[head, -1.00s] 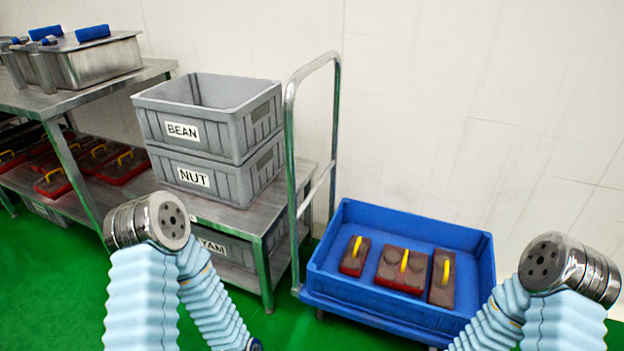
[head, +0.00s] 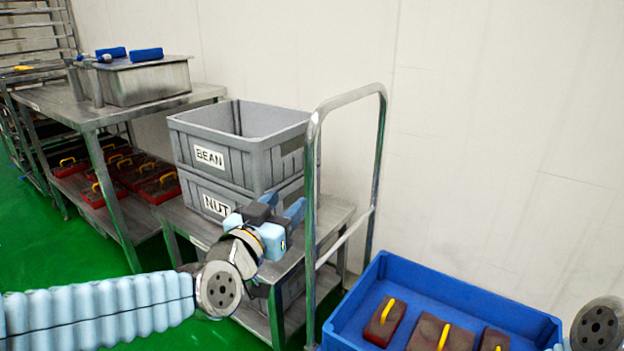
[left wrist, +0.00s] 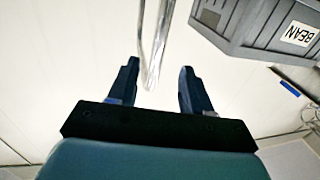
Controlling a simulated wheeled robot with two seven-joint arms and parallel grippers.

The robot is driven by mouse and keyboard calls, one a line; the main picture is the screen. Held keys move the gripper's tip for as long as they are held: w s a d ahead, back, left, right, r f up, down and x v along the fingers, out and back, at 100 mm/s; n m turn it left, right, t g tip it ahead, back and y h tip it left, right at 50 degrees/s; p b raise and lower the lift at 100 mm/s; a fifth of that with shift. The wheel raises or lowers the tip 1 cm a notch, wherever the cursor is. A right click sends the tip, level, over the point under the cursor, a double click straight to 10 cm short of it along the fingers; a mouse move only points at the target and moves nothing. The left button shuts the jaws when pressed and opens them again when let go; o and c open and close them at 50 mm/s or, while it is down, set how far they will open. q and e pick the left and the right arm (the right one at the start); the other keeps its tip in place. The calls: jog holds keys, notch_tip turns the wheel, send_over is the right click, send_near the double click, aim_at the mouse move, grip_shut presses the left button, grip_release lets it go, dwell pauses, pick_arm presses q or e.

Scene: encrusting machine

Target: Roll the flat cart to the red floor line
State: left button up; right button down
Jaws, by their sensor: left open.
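The flat cart's metal push handle (head: 311,170) stands upright beside the grey crates in the head view. A blue crate (head: 345,312) sits at the cart's deck, which is hidden below the frame. My left gripper (head: 284,208) is open and empty, just left of the handle's near post. In the left wrist view, the handle (left wrist: 160,40) appears ahead, between the open fingers (left wrist: 159,68) in the picture; contact is not visible. Only a joint of my right arm shows at the lower right; its gripper is out of view. No red floor line is visible.
Stacked grey crates labelled BEAN (head: 245,150) and NUT (head: 206,200) stand on a low metal table (head: 335,215) close to the gripper. A steel table (head: 60,105) with a metal box is farther left. The white wall is behind. Green floor (head: 30,240) is clear at left.

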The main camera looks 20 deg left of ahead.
aim_at(308, 181)
pick_arm(q)
jog(key=w, duration=0.4)
jog(key=w+d, duration=0.1)
jog(key=w, duration=0.6)
jog(key=shift+w+d+f, duration=0.1)
jog(key=shift+w+d, duration=0.3)
grip_shut()
